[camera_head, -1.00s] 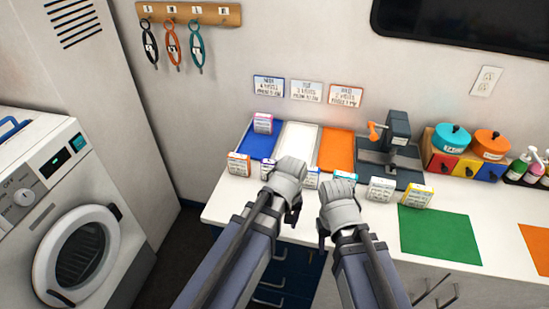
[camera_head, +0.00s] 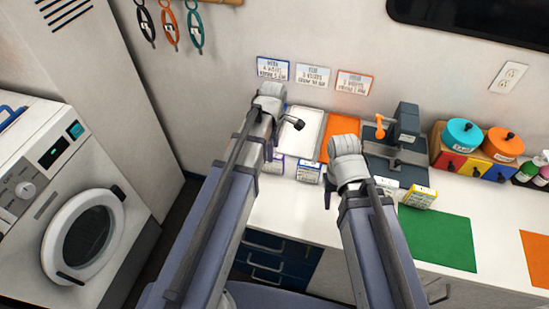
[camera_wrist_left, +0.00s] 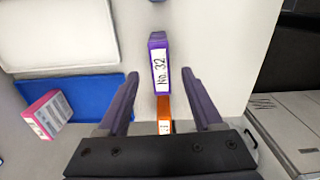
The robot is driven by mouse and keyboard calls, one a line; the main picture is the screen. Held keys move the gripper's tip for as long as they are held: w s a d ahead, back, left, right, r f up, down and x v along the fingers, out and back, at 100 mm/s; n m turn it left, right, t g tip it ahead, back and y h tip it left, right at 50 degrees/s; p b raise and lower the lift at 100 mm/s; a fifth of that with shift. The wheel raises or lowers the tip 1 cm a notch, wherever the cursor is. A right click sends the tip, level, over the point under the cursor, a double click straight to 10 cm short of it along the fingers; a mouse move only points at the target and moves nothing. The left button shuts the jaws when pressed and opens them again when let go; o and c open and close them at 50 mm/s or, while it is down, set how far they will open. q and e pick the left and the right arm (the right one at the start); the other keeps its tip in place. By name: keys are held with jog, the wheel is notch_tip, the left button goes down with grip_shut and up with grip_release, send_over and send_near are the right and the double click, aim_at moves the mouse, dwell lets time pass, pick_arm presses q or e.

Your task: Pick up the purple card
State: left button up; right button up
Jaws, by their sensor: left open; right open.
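The purple card, a small upright box labelled "No. 32" (camera_wrist_left: 160,65), stands on the white counter in the left wrist view. In the head view, a purple-edged card (camera_head: 275,164) beside my left forearm appears to be it. My left gripper (camera_head: 271,93) reaches over the counter's left end. In the left wrist view its fingers (camera_wrist_left: 161,76) are open and empty, with the purple card in line with the gap, near the fingertips. My right gripper (camera_head: 346,150) hangs over the counter's front, right of the cards; its fingers are mostly hidden.
An orange card (camera_wrist_left: 164,112) stands close to the purple one. Another card (camera_head: 308,171) and a yellow one (camera_head: 419,196) stand along the counter, near a green mat (camera_head: 437,238).

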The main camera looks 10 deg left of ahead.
aim_at(277, 166)
pick_arm(q)
jog(key=shift+w, duration=0.1)
pick_arm(e)
jog(key=shift+w, duration=0.1)
pick_arm(q)
notch_tip(277, 166, down, 8)
jog(key=b, duration=0.8)
pick_arm(e)
notch_tip(277, 166, down, 8)
pick_arm(q)
jog(key=shift+r, duration=0.1)
pick_arm(e)
jog(key=shift+r, duration=0.1)
pick_arm(q)
grip_shut()
